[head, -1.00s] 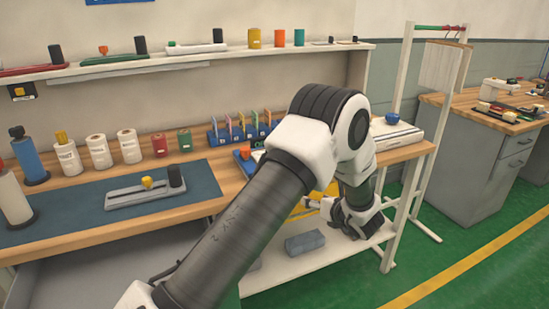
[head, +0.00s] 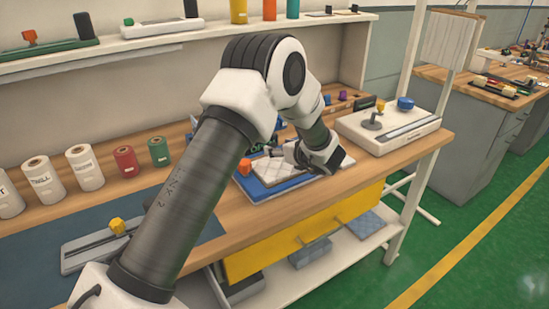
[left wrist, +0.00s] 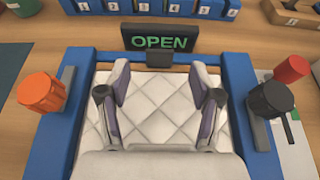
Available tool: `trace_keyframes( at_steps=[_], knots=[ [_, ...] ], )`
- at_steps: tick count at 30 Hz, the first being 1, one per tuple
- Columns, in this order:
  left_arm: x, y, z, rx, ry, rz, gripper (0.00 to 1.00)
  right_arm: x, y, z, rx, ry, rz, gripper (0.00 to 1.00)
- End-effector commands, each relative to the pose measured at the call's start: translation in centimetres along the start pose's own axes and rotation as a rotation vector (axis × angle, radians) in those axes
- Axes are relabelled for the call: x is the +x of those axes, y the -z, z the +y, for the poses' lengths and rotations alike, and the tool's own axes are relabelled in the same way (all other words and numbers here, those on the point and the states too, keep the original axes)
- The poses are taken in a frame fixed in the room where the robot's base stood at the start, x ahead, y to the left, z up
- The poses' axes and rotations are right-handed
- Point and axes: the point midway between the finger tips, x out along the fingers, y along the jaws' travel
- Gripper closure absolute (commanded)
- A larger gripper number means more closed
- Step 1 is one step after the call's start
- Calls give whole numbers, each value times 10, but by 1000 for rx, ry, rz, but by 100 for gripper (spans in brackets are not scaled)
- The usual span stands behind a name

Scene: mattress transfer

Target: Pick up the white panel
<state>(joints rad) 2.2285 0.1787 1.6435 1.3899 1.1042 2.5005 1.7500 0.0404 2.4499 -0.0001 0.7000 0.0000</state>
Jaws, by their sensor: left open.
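A white quilted panel (left wrist: 160,108) lies in a blue frame (left wrist: 62,120) on the wooden bench. In the head view the panel (head: 272,170) shows only in part, because my left arm and hand cover some of it. My left gripper (left wrist: 160,78) is open, with its two fingers apart over the panel and nothing held between them. In the head view the left gripper (head: 290,154) is low over the blue frame (head: 262,188). Whether the fingertips touch the panel I cannot tell. My right gripper is not in view.
An orange clamp knob (left wrist: 42,92) and a black one (left wrist: 270,100) flank the frame. A black OPEN sign (left wrist: 160,38) stands behind it. A white device (head: 388,128) sits at the bench's right end. A yellow drawer (head: 300,232) is below.

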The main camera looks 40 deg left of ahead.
Motion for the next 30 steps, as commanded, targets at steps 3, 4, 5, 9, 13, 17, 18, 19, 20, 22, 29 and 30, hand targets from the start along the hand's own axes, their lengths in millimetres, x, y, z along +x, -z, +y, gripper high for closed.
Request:
trace_keyframes(
  at_steps=[3, 4, 5, 9, 13, 17, 18, 19, 20, 22, 29, 30],
  knots=[
    [16, -3, 1, 0, -2, 1, 35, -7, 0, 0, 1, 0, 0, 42],
    [20, -3, 1, 0, -2, 1, 35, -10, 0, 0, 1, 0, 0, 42],
    [26, -4, 2, 0, -4, 2, 35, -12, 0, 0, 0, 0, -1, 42],
    [51, -4, 2, -1, -3, 0, 35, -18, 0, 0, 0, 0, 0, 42],
    [59, -3, 1, 0, 0, -1, 35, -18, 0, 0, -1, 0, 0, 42],
    [58, -2, 1, 1, 0, -1, 35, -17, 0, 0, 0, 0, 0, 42],
    [58, -2, 1, 1, 0, -1, 46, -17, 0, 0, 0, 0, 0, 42],
    [58, -2, 1, 1, 0, -1, 57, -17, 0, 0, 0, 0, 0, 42],
    [58, -2, 1, 1, 0, -1, 67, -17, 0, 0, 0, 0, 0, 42],
    [58, -2, 1, 1, 0, 0, 92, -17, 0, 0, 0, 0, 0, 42],
    [58, -2, 1, 1, -1, 0, 100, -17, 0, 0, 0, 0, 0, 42],
    [58, -2, 1, 1, -1, 0, 100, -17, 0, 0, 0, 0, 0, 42]
  ],
)
